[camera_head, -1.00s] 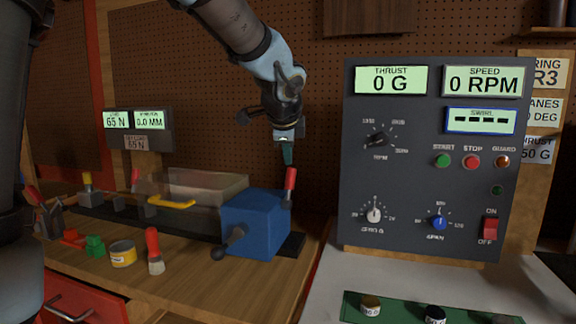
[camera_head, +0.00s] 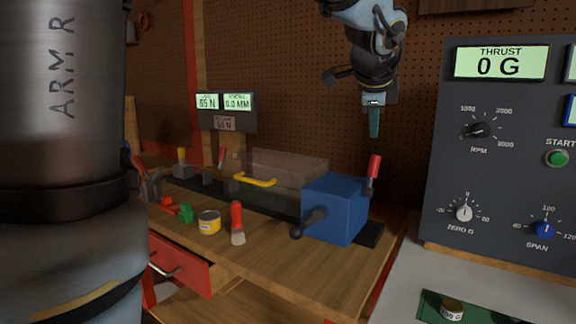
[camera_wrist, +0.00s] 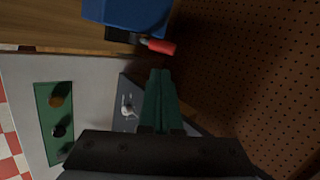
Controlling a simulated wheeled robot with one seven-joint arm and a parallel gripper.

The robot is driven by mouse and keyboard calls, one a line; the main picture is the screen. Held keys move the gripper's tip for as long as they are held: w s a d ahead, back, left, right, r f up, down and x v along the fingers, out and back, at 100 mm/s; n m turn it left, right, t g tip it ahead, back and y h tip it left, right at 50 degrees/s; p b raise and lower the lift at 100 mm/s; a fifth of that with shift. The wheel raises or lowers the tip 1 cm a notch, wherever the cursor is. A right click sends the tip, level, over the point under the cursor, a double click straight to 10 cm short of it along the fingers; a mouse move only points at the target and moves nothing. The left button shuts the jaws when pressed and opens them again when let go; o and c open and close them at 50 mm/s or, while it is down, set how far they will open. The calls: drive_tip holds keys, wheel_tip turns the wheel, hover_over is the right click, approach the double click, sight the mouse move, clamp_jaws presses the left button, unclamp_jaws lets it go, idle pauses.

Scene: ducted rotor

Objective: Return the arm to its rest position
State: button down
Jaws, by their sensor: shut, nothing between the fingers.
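My gripper (camera_head: 374,122) hangs pointing down above and behind the blue box (camera_head: 335,208), with its green fingers together and nothing between them. It shows in the wrist view (camera_wrist: 160,90) as two green fingers side by side, closed. The red-handled lever (camera_head: 373,172) of the blue box stands just below the fingertips in the head view, apart from them. In the wrist view the red handle (camera_wrist: 161,46) lies beyond the tips. My arm comes down from the top edge of the head view.
The dark control panel (camera_head: 500,140) stands to the right, reading 0 G. On the bench are a brush (camera_head: 237,225), a yellow tin (camera_head: 209,222) and a clear cover with a yellow handle (camera_head: 255,180). A drawer (camera_head: 180,265) stands partly open. A green mat with weights (camera_head: 452,310) lies front right.

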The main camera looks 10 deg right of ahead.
drive_tip(key=w+a+f+n+g+y, duration=0.1)
drive_tip(key=a+f+n+y, duration=0.1)
drive_tip(key=a+f+n, duration=0.55)
drive_tip(key=w+a+f+n+g+y, duration=0.15)
drive_tip(key=a+f+n, duration=0.25)
drive_tip(key=a+f, duration=0.65)
drive_tip(key=s+a+f+n+g, duration=0.1)
drive_tip(key=s+a+f+n, duration=0.3)
drive_tip(key=a, duration=0.4)
drive_tip(key=s+a+f+n+g, duration=0.2)
drive_tip(key=s+a+f+n, duration=0.2)
drive_tip(key=a+n, duration=0.3)
drive_tip(key=shift+s+a, duration=0.75)
drive_tip(key=shift+a, duration=0.3)
drive_tip(key=shift+y, duration=0.25)
